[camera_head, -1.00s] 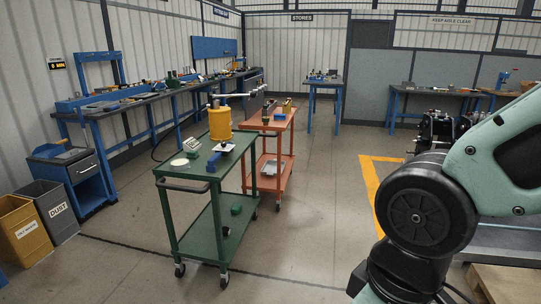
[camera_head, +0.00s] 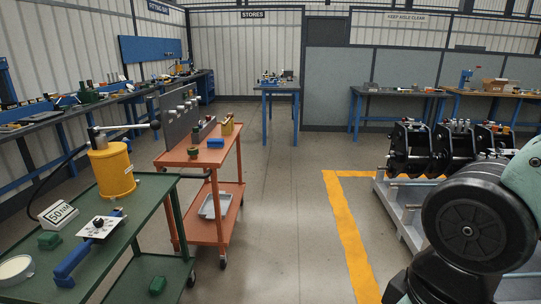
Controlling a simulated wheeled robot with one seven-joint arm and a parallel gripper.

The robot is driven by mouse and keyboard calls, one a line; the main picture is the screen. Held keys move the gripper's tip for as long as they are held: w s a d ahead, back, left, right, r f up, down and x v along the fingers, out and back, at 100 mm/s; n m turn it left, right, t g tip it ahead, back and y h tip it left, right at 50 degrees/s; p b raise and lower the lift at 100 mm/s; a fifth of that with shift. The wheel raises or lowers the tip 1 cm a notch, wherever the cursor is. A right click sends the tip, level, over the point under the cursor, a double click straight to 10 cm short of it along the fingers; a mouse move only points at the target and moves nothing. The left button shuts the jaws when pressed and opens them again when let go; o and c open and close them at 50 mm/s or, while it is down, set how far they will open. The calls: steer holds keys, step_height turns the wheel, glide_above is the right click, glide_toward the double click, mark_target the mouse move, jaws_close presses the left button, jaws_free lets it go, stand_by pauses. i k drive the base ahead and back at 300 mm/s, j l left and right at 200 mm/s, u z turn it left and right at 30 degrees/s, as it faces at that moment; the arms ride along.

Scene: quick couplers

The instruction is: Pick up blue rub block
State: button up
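A small blue block (camera_head: 216,143), which looks like the blue rub block, lies on the top shelf of the orange trolley (camera_head: 178,157). It sits in front of a brass-coloured piece (camera_head: 228,125) and to the right of a small green block (camera_head: 193,154). A longer blue bar-shaped thing (camera_head: 74,262) lies on the green trolley (camera_head: 138,206); it is not clear what it is. My gripper is out of view; only part of my arm shows at the lower right.
Dark machines (camera_head: 455,150) stand on a grey platform at the right. The floor between the orange trolley and the yellow line (camera_head: 345,225) is clear.

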mark_target(211, 143)
steer(key=i+u, duration=0.1)
steer(key=i, duration=0.55)
steer(key=i+u, duration=0.1)
steer(key=i, duration=0.55)
steer(key=i+l+u, duration=0.1)
steer(key=i, duration=0.55)
steer(key=i+u, duration=0.75)
steer(key=i+l+u, duration=0.2)
steer(key=i+u, duration=0.2)
steer(key=i+l+u, duration=0.25)
steer(key=u, duration=0.15)
steer(key=i+l+u, duration=0.4)
